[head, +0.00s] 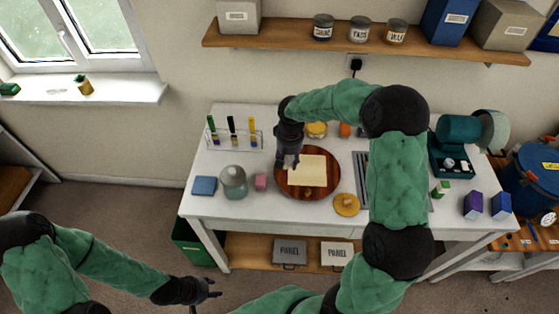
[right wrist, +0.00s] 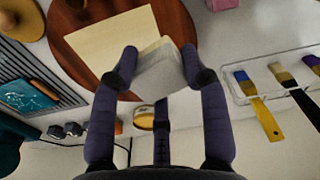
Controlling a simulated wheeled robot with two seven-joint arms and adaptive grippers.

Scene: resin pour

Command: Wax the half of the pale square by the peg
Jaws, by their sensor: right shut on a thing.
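The pale square (head: 307,171) lies on a round brown board (head: 331,187) on the white table. It also shows in the right wrist view (right wrist: 105,42). A small dark peg (head: 308,191) stands by its near edge. My right gripper (head: 288,163) is over the square's left side, shut on a whitish pad (right wrist: 160,72). In the right wrist view the pad covers part of the square; I cannot tell whether it touches it. An open yellow tin (head: 316,130) stands behind the board, its yellow lid (head: 346,205) at front right. My left gripper (head: 207,290) is open and empty, away from the table.
A rack of brushes (head: 234,138) stands at the back left. A glass jar (head: 234,182), a pink block (head: 261,182) and a blue block (head: 204,186) are left of the board. A slatted grey rack (head: 361,175) is close on its right.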

